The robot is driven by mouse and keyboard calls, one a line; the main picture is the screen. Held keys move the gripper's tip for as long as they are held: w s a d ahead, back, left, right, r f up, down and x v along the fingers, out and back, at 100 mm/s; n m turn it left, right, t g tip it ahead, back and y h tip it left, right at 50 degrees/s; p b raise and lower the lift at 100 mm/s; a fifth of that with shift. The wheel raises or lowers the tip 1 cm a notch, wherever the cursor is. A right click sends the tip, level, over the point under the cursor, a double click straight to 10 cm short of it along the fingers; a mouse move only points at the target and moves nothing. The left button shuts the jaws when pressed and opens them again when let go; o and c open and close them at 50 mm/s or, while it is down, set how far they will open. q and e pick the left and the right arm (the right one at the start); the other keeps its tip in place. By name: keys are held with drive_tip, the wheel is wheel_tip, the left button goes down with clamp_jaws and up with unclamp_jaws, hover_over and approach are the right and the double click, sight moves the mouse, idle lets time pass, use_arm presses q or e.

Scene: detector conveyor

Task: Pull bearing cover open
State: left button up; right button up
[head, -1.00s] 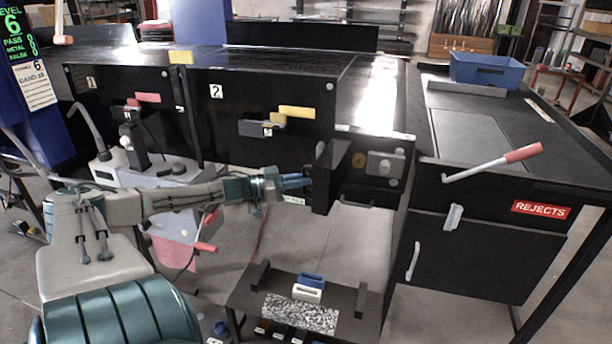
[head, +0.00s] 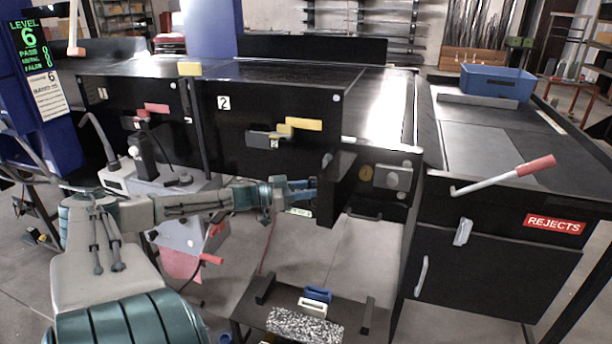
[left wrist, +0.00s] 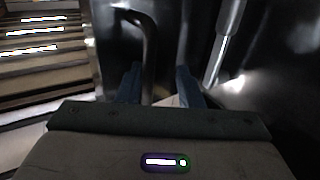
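The bearing cover (head: 338,188) appears to be the black panel jutting out from the front of the conveyor, right of the label 2 panel. It stands swung out from the face beside the grey bearing block (head: 393,177). My left gripper (head: 312,189) is at the cover's left side in the head view. In the left wrist view, its two blue fingers (left wrist: 160,86) are apart, with a dark bent handle (left wrist: 148,45) between them, closer to the left finger. I cannot tell whether they touch it. My right gripper is not in view.
A low black stand (head: 265,312) with small blue and white handled pieces is below the cover. A grey cart (head: 170,185) stands under my left arm. The rejects cabinet (head: 480,275) and its red-tipped lever (head: 505,176) are to the right.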

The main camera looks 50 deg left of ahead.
use_arm(q)
drive_tip(key=p+v, duration=0.7)
drive_tip(key=v, duration=0.4)
drive_tip(key=shift+a, duration=0.1)
idle(0.5)
